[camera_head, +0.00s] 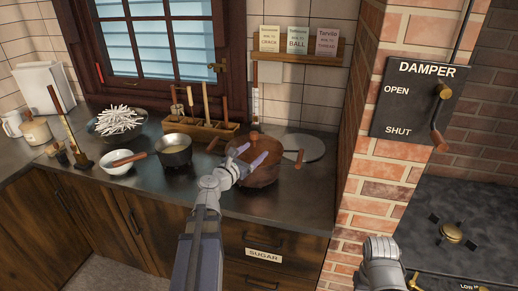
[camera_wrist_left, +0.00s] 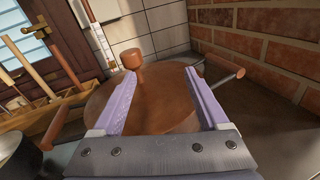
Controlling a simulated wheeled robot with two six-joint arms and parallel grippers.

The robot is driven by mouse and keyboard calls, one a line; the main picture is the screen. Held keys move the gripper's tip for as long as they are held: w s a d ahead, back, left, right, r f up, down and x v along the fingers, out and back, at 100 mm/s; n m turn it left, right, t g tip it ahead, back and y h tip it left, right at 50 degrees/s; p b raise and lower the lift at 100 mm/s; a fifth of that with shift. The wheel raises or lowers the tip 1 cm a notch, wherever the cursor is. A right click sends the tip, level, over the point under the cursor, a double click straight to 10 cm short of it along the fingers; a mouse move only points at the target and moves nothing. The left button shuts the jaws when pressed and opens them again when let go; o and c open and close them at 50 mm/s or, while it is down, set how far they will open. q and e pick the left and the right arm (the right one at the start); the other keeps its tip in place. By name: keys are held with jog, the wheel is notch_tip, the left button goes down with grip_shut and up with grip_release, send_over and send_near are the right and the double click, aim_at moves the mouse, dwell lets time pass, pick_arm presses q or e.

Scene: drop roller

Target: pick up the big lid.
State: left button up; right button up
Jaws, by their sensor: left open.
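The big lid is the round brown lid (camera_wrist_left: 158,105) with an upright wooden knob (camera_wrist_left: 132,58), lying on the large copper-brown pot (camera_head: 264,176) on the counter. My left gripper (camera_head: 257,150) is open over the lid, its fingers pointing toward the far side. In the left wrist view the two fingers (camera_wrist_left: 158,72) are spread apart with nothing held between them. The knob stands beyond the fingertips, nearer the left one. In the head view the gripper partly hides the lid. Part of my right arm shows at lower right, but its fingers do not.
A grey round plate (camera_head: 303,147) lies behind the pot at right. A brick wall (camera_head: 362,150) rises close on the right.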

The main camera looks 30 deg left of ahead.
aim_at(254, 138)
pick_arm(q)
jog(key=a+n, duration=0.1)
jog(key=a+y, duration=0.1)
jog(key=a+n+y, duration=0.1)
jog(key=shift+s+a+r+n+t, duration=0.15)
jog(key=shift+a+r+n+t, duration=0.15)
jog(key=shift+a+r, duration=0.05)
jog(key=shift+w+a+f, duration=0.1)
jog(key=shift+w, duration=3.85)
jog(key=shift+c, duration=0.4)
grip_shut()
